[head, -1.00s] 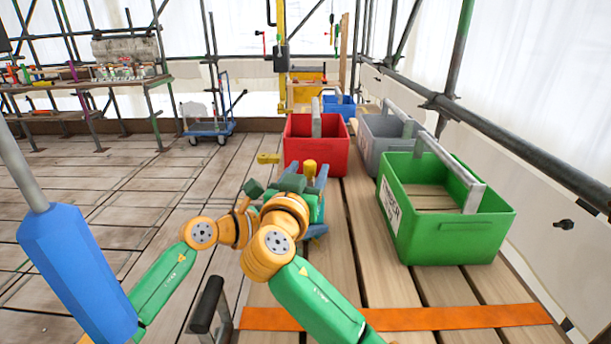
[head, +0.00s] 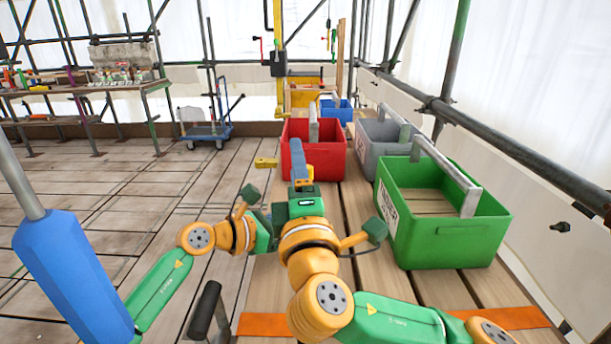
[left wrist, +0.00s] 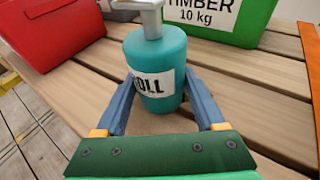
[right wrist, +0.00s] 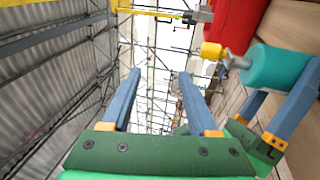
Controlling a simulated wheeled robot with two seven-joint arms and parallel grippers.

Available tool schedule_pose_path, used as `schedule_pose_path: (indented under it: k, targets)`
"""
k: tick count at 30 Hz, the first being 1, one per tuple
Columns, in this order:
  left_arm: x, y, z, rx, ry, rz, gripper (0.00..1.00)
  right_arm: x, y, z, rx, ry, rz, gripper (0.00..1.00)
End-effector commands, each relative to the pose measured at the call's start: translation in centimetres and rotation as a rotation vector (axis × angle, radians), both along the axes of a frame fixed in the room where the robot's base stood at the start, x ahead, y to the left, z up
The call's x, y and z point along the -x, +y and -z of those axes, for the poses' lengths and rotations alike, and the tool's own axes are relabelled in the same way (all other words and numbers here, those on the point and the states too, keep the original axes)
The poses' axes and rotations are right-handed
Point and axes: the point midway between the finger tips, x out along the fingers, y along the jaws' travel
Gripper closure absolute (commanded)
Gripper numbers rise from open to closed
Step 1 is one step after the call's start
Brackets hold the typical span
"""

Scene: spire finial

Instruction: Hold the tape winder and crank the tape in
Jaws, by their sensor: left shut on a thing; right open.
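The tape winder is a teal cylinder (left wrist: 152,62) with a partly hidden white label and a grey crank arm on top. My left gripper (left wrist: 158,80) has one finger on each side of it and is shut on it. The right wrist view shows the winder (right wrist: 275,68) at the right, with a yellow crank knob (right wrist: 212,52) on a grey arm. My right gripper (right wrist: 159,74) is open and empty, with the knob right of its fingers, apart from them. In the head view my right gripper (head: 297,148) points forward, and my arms hide the winder.
A red crate (head: 325,150) stands ahead, a grey crate (head: 388,135) and a green crate (head: 450,240) to the right. An orange strip (head: 265,326) crosses the planks. Scaffold rails run along the right. The plank floor at left is largely clear.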

Motion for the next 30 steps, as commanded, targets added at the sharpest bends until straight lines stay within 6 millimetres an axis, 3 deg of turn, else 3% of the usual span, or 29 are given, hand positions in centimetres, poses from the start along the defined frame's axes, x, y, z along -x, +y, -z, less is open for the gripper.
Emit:
schedule_pose_path:
  k: [3, 6, 10, 16, 24, 30]
  targets:
    - [0.0, 0.0, 0.0, 0.001, -0.001, 0.0, 0.6, 0.9, -1.4, 1.1, 0.611, -0.076, 0.035, 0.4]
    - [0.0, 0.0, 0.0, 0.001, -0.001, 0.0, 0.6, 1.7, -2.8, 2.8, 1.043, -0.116, 0.051, 0.4]
    - [0.0, 0.0, 0.0, 0.001, -0.001, 0.0, 0.6, 2.4, -4.5, 4.8, 1.397, -0.145, 0.049, 0.4]
    - [0.0, 0.0, 0.0, 0.001, -0.001, 0.0, 0.6, 1.5, -4.8, 5.6, 1.55, -0.156, 0.045, 0.4]
    - [0.0, 0.0, 0.0, 0.001, -0.001, 0.0, 0.6, -5.0, -2.7, 5.6, 1.546, -0.156, 0.047, 0.4]
    - [0.0, 0.0, 0.0, 0.001, -0.001, 0.0, 0.6, -7.9, -1.8, 5.6, 1.544, -0.157, 0.045, 0.4]
